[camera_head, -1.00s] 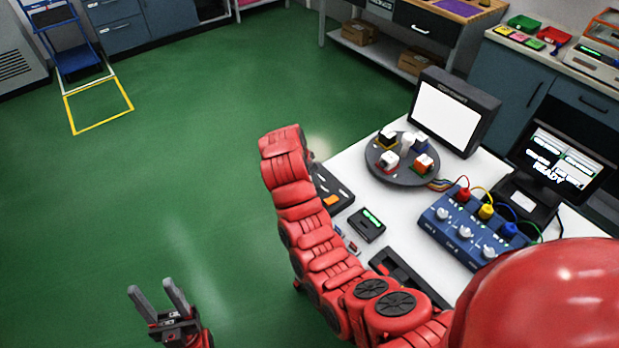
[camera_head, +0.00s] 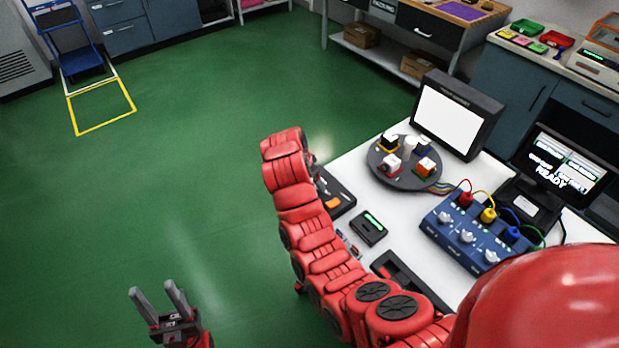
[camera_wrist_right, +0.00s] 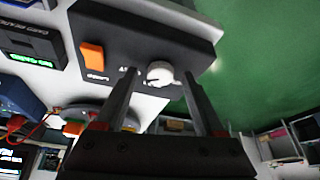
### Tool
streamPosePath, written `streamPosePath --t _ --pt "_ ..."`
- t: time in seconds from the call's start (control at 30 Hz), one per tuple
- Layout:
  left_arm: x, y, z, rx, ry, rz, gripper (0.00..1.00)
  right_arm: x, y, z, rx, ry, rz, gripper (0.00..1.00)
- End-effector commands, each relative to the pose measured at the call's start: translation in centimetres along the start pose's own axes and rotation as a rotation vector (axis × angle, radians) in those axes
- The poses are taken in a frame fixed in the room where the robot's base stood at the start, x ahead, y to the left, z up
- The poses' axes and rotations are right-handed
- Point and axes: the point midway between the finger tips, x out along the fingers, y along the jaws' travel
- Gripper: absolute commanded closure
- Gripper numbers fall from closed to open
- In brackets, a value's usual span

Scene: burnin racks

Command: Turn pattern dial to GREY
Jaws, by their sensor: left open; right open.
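A dark control box (camera_wrist_right: 205,22) with a white round dial (camera_wrist_right: 160,73) and an orange switch (camera_wrist_right: 92,56) fills the top of the right wrist view. The dial's printed labels are too blurred to read. My right gripper (camera_wrist_right: 158,80) is open, with one finger on each side of the dial in the picture; I cannot tell whether they touch it. In the head view the box (camera_head: 338,196) shows at the table's left edge, partly behind my right arm, which hides the dial. My left gripper (camera_head: 153,288) is open and empty over the green floor.
The white table also holds a small device with a green display (camera_head: 369,228), a turntable (camera_head: 380,172) with coloured blocks, a light panel (camera_head: 450,120), a blue knob box (camera_head: 462,238) and a monitor (camera_head: 562,170) reading READY.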

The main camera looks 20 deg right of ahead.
Motion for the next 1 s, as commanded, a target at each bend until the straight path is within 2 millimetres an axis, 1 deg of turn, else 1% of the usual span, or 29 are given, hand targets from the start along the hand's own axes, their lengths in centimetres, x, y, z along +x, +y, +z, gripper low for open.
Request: streamPosePath --t 0.07,0.17,0.27,0.4,0.47,0.53,0.8,0.9,1.0 --pt "0.5 0.0 -0.1 0.0 0.0 0.0 0.5 -0.6 0.0 -0.1 0.001 0.0 0.0 0.29" --pt "1.7 -0.1 -0.3 0.0 0.0 0.0 0.5 -1.9 -0.1 -0.2 -0.001 -0.001 -0.002 0.29" --pt "3.4 -0.2 -0.6 0.0 0.0 0.0 0.5 -4.0 -0.1 -0.3 0.0 -0.003 -0.002 0.29" --pt "5.0 -0.2 -0.8 0.0 0.0 0.0 0.5 -6.9 -0.1 -0.3 0.0 -0.003 -0.003 0.29" --pt "5.3 -0.3 -0.9 0.0 0.0 0.0 0.5 -7.8 -0.1 -0.2 0.001 -0.003 -0.002 0.29" --pt "6.0 -0.3 -1.0 0.0 0.0 0.0 0.5 -9.3 -0.1 -0.2 0.0 -0.002 -0.003 0.29" --pt "7.4 -0.4 -1.3 0.0 0.0 0.0 0.5 -14.1 0.0 -0.1 0.001 -0.003 -0.002 0.29" --pt "7.8 -0.4 -1.3 0.0 0.0 0.0 0.5 -15.5 0.0 -0.1 0.001 -0.002 -0.002 0.29" --pt "8.0 -0.4 -1.4 0.0 0.0 0.0 0.5 -16.4 0.0 -0.1 0.001 -0.002 0.0 0.29"
